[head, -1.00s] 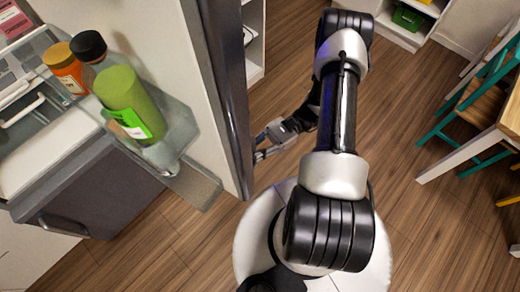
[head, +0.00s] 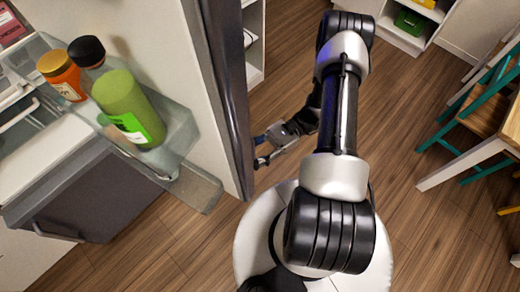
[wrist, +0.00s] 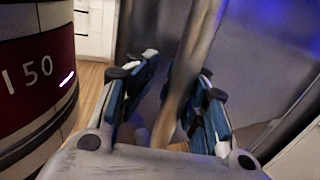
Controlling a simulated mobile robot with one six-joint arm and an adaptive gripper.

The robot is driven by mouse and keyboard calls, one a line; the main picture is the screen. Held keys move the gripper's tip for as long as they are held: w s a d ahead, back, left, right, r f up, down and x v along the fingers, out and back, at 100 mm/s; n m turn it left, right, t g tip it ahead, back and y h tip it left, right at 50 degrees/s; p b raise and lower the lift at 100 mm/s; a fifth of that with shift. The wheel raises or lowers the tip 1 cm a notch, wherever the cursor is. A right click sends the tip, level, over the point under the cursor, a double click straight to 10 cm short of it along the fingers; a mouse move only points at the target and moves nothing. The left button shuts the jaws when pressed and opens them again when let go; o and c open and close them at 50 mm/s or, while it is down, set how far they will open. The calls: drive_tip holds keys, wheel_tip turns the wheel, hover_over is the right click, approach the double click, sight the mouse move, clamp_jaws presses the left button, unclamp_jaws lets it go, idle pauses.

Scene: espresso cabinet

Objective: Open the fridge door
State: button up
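The fridge door (head: 222,100) stands open in the head view, its dark edge running down the middle left. Its inner shelf (head: 182,140) holds bottles and faces left, toward the fridge interior. My gripper (head: 262,162) is at the outer side of the door, near its lower edge. In the wrist view a blurred upright bar, seemingly the door handle (wrist: 185,75), passes between the blue-padded fingers of my gripper (wrist: 172,100). Any contact with the bar is unclear.
A green bottle (head: 125,98), an orange-capped bottle (head: 62,78) and a black-capped one (head: 87,52) stand on the door shelf. A table (head: 490,150) and teal chairs stand right. A red-banded round object (wrist: 35,75) is close by.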

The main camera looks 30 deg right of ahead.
drive_tip(key=o, duration=0.3)
drive_tip(key=shift+a, duration=0.1)
drive_tip(key=shift+o, duration=0.2)
drive_tip(key=shift+w, duration=0.15)
drive_tip(key=shift+w, duration=0.1)
drive_tip(key=w+d, duration=0.1)
drive_tip(key=d, duration=1.1)
drive_tip(key=shift+w, duration=0.2)
